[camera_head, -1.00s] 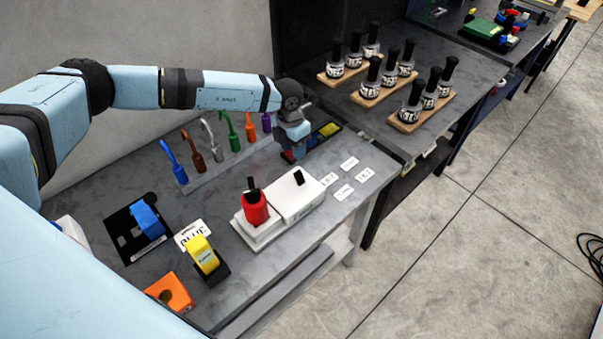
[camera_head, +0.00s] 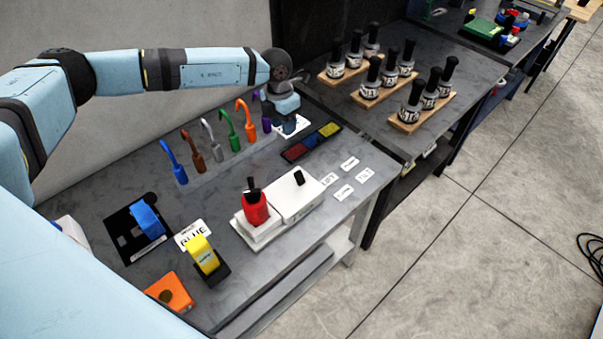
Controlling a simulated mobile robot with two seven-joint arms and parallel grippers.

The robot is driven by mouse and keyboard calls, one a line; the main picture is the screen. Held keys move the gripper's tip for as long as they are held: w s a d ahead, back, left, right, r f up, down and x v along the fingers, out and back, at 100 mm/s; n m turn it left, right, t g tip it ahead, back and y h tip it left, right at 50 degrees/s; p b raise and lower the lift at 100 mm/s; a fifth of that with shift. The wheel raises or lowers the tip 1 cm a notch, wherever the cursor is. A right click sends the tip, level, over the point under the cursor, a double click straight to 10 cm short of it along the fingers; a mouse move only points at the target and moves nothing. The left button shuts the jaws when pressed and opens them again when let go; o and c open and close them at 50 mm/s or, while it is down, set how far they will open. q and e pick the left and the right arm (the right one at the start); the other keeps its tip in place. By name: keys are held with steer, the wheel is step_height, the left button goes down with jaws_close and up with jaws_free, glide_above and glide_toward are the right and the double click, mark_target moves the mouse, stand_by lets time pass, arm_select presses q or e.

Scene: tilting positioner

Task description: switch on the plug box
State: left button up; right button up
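A white box (camera_head: 297,200) sits on the grey bench, with a small black switch-like part (camera_head: 299,177) standing on its top. Joined to its left side is a lower white base (camera_head: 262,232) that holds a red plug-like piece (camera_head: 256,211) with a black top. I cannot tell whether the switch is on or off. My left gripper (camera_head: 284,108) is at the back of the bench, behind and apart from the white box, close to the purple hook. Its fingers are too small and hidden to show whether they are open. My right gripper is not in view.
Several coloured hooks (camera_head: 229,134) stand in a row along the back. A dark tray (camera_head: 312,142) with red, blue and yellow parts lies behind the box. White labels (camera_head: 344,191) lie to its right. A yellow item (camera_head: 203,254) and an orange block (camera_head: 171,291) are at front left.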

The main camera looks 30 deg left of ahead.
arm_select(q)
steer(key=shift+w+a+r, duration=0.15)
steer(key=shift+a+r, duration=0.25)
steer(key=shift+r, duration=0.3)
step_height(320, 180, up, 14)
steer(key=a+b, duration=0.1)
steer(key=b, duration=0.3)
